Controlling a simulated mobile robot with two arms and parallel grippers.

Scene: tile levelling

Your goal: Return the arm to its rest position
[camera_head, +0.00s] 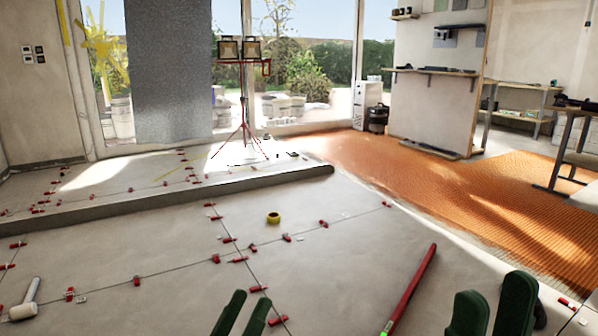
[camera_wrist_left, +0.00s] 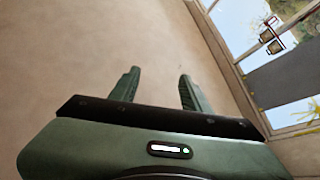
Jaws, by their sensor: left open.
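My left gripper (camera_head: 242,304) shows as two green fingers at the bottom of the head view, left of centre. In the left wrist view its two fingers (camera_wrist_left: 157,80) stand apart with nothing between them. A plain beige surface fills most of the view beyond them. My right gripper (camera_head: 492,298) shows as two thicker green fingers at the bottom right of the head view, with a gap between them and nothing visible in it. The rest of both arms is out of the head view.
The tiled floor (camera_head: 340,270) carries several red levelling wedges (camera_head: 238,259), a yellow tape roll (camera_head: 273,218), a mallet (camera_head: 24,302) and a long red bar (camera_head: 412,288). A low step (camera_head: 150,210) crosses behind. A red tripod lamp (camera_head: 243,120) stands near the windows.

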